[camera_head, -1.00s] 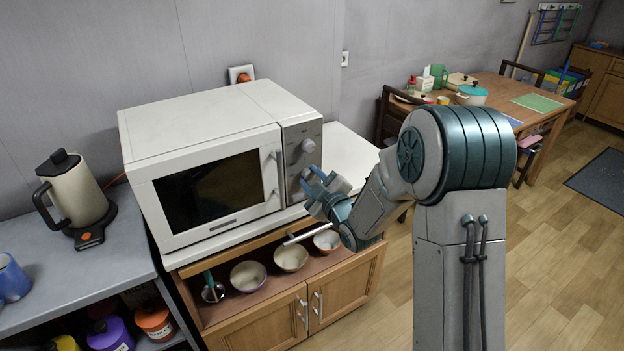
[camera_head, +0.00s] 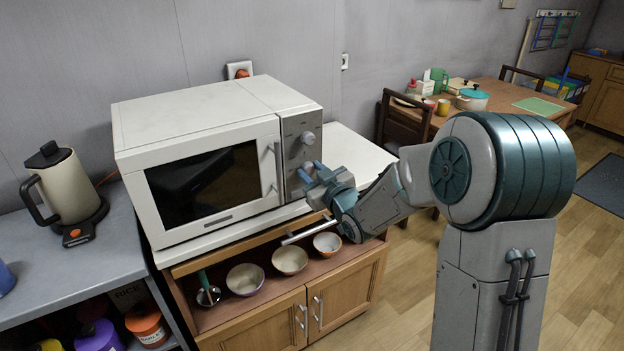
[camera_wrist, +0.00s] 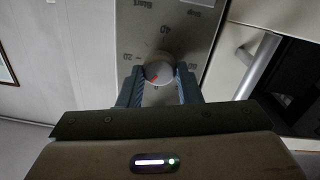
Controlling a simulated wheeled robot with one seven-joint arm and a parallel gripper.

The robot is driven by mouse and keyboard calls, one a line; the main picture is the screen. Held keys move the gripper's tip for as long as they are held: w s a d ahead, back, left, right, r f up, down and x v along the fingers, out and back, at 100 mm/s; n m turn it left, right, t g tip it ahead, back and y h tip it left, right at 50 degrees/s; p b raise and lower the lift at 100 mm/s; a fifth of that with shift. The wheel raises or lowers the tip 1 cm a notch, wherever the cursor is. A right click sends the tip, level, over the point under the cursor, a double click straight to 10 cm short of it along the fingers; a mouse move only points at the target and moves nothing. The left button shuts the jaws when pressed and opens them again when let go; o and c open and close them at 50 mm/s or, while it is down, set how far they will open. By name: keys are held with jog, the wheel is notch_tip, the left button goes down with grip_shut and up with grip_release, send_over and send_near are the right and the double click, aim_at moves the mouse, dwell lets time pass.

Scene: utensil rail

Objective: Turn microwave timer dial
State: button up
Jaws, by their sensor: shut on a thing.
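The white microwave (camera_head: 205,110) stands on a cabinet, its dark door closed, with a grey control panel at its right side. The timer dial (camera_wrist: 158,68), round and pale with a red mark, shows in the wrist view on the panel with printed numbers around it. My gripper (camera_head: 309,176) is at the lower part of the panel in the head view. In the wrist view its two fingers (camera_wrist: 158,80) are on either side of the dial and shut on it. In the head view the fingers mostly hide this dial. Another round dial (camera_head: 308,138) is above it, untouched.
The microwave's upright door handle (camera_head: 278,168) is just left of the panel. A kettle (camera_head: 65,188) stands on the left counter. The white top (camera_head: 350,150) right of the microwave is clear.

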jog(key=shift+m, duration=1)
jog(key=o, duration=1)
jog(key=shift+c, duration=0.2)
jog(key=shift+s+d, duration=0.1)
jog(key=b+v, duration=0.1)
jog(key=v, duration=1.2)
jog(key=shift+s, duration=0.25)
jog(key=shift+d+r, duration=0.1)
jog(key=shift+d, duration=0.1)
